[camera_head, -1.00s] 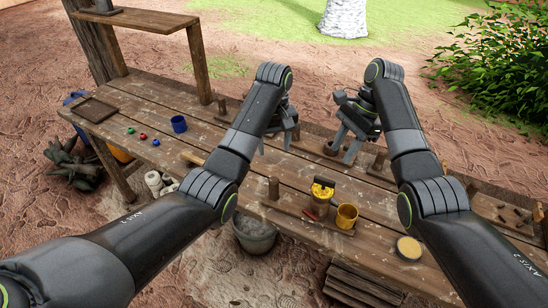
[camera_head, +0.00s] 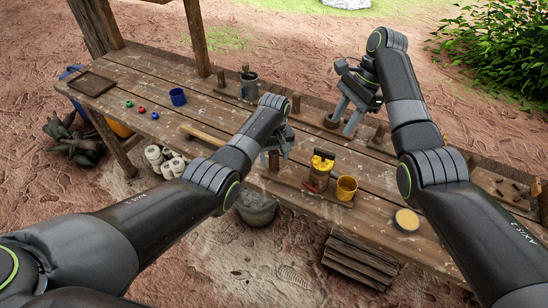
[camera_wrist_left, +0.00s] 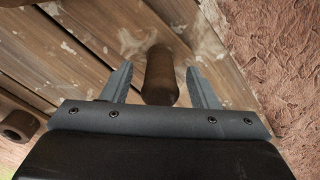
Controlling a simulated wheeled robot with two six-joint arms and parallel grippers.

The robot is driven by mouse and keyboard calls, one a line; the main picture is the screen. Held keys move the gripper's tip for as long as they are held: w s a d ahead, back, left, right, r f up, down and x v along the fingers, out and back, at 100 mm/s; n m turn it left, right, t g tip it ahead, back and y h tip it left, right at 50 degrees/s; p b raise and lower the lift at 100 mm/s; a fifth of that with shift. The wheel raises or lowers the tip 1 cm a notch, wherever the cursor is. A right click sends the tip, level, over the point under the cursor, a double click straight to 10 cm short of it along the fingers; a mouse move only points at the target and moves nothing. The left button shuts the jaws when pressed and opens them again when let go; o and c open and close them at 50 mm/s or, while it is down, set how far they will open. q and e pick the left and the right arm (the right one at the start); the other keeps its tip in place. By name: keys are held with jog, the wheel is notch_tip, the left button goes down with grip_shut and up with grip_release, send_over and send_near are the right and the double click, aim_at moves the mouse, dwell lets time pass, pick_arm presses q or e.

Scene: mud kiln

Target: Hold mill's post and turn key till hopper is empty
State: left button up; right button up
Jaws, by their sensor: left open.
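A brown wooden post (camera_wrist_left: 161,76) stands between the fingers of my left gripper (camera_wrist_left: 160,88), which is open with a gap on both sides. In the head view my left gripper (camera_head: 277,155) is low over the bench, left of the mill, and hides most of the post. My right gripper (camera_head: 346,118) is open and empty above the bench, behind the mill. I cannot make out the hopper's contents.
A yellow cup (camera_head: 346,188) stands right of the mill, and a round pale-topped pot (camera_head: 406,219) further right. A grey can (camera_head: 249,86), blue mug (camera_head: 177,96), small coloured balls (camera_head: 141,110) and a tray (camera_head: 91,84) are on the left. A grey bucket (camera_head: 256,210) stands below.

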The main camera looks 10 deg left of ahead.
pick_arm(q)
jog(key=shift+f, duration=0.4)
grip_shut()
dwell(0.6)
